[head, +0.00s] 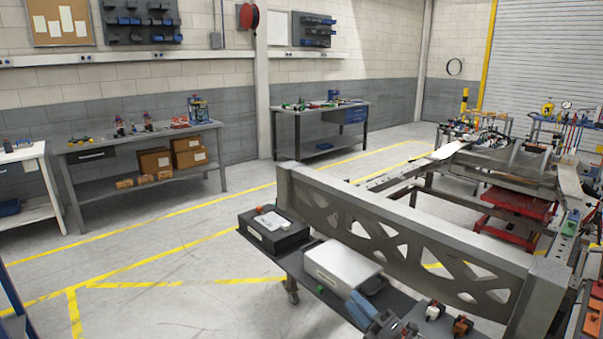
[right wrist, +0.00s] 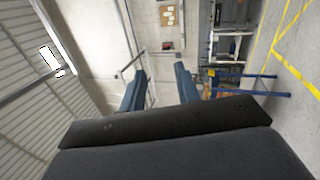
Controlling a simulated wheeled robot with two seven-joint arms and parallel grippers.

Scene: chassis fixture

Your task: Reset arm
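My right gripper (head: 358,305) shows at the bottom of the head view, its blue fingers above the dark cart top. In the right wrist view, the two blue fingers of the right gripper (right wrist: 160,85) stand apart with nothing between them, so it is open and empty. My left gripper is not in the head view. The large grey chassis frame (head: 400,235) has a long beam with cut-outs and stands just beyond the right gripper.
A dark cart (head: 320,299) bears a black case (head: 274,232), a silver-lidded box (head: 342,266) and small orange-and-white parts (head: 462,325). A red lift (head: 515,218) stands under the frame. Workbenches (head: 140,139) line the back wall. Yellow-lined floor (head: 190,250) at left is clear.

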